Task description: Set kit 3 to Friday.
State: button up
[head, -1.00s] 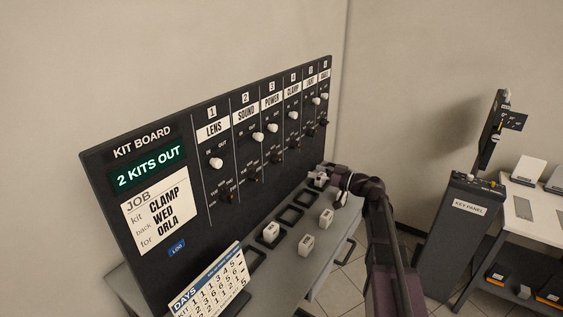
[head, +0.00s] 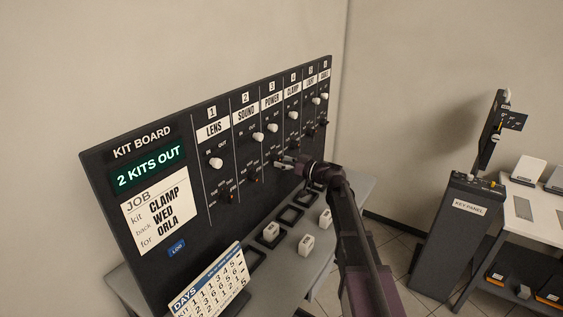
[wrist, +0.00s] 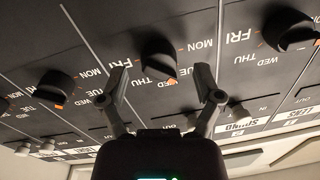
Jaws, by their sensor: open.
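The kit board (head: 150,185) stands against the wall with numbered columns. Kit 3, POWER, has its name label (head: 271,101) near the top and a white in/out knob. Its black day dial (wrist: 157,60) shows in the wrist view, among day words including FRI, with an orange mark at its lower edge; I cannot tell for certain which day it points at. My gripper (head: 281,163) is at the board by the lower part of this column and hides the dial in the head view. In the wrist view my gripper (wrist: 160,78) is open, its fingers apart on either side below the dial.
The SOUND dial (wrist: 288,30) and another dial (wrist: 55,85) lie on either side. Below the board, a grey shelf (head: 322,250) holds white blocks (head: 306,245) and square black frames. A DAYS calendar (head: 210,285) stands at the front left. A key panel (head: 450,235) is at right.

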jog(key=shift+w+a, duration=0.25)
jog(key=shift+a, duration=0.2)
jog(key=c, duration=1.1)
jog(key=shift+d, duration=0.1)
jog(key=shift+c, duration=0.2)
